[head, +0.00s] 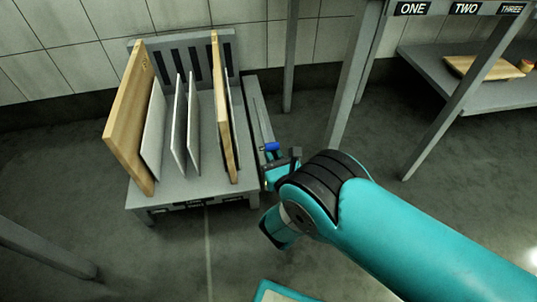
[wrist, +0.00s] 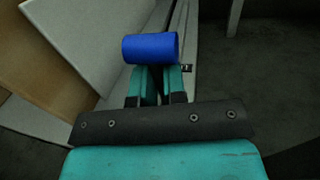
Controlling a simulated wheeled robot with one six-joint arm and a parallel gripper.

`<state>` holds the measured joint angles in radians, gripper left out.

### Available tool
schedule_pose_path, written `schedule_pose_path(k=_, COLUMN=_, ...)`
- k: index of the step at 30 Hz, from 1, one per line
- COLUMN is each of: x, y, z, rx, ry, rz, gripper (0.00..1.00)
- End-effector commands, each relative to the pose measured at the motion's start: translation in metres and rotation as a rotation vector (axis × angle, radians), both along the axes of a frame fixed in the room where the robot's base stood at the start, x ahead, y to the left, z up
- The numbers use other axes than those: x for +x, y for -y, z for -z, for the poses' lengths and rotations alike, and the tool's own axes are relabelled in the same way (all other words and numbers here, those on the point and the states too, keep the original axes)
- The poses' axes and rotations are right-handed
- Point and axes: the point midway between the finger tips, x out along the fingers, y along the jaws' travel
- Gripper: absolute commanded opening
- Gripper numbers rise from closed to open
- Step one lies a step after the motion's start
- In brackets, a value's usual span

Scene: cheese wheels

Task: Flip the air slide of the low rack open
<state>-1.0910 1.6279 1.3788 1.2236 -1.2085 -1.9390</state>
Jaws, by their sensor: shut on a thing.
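The low rack (head: 183,193) stands on the floor at left, with boards upright in it. Its back panel (head: 229,47) has dark vertical slots, partly hidden by the boards. At the rack's right side is a blue cylindrical handle (head: 271,147) by a thin grey rod. The handle shows large in the wrist view (wrist: 150,48), lying crosswise at my fingertips. My gripper (head: 270,160) is shut on the blue handle; in the wrist view its fingers (wrist: 158,84) are close together just below it. How the handle joins the slide is hidden.
Two wooden boards (head: 131,115) and several pale thin boards (head: 180,125) stand in the rack, close left of my gripper. Grey table legs (head: 352,80) rise to the right. A shelf (head: 480,98) holding a wooden board is at far right. Floor between is clear.

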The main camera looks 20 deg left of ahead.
Motion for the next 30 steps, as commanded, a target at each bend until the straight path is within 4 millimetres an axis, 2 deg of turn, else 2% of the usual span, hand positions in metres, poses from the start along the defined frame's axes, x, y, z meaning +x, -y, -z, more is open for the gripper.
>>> schedule_pose_path(k=4, x=0.0, y=0.001, z=0.002, rx=-0.01, ry=-0.003, rz=0.005, gripper=0.0)
schedule_pose_path(k=5, x=-0.001, y=0.0, z=0.003, rx=-0.01, ry=-0.003, rz=0.004, gripper=0.18)
schedule_pose_path(k=6, x=-0.001, y=0.0, z=0.002, rx=-0.01, ry=-0.003, rz=0.003, gripper=0.27)
schedule_pose_path(k=7, x=-0.001, y=-0.001, z=0.002, rx=-0.01, ry=-0.003, rz=0.003, gripper=0.34)
schedule_pose_path(k=8, x=-0.001, y=-0.001, z=0.002, rx=-0.01, ry=-0.003, rz=0.002, gripper=0.36)
schedule_pose_path(k=18, x=-0.003, y=0.0, z=0.001, rx=-0.009, ry=-0.004, rz=0.002, gripper=0.36)
schedule_pose_path(k=26, x=-0.025, y=0.021, z=-0.004, rx=-0.013, ry=-0.003, rz=0.002, gripper=0.36)
schedule_pose_path(k=30, x=-0.028, y=0.023, z=-0.007, rx=-0.007, ry=-0.003, rz=0.004, gripper=0.36)
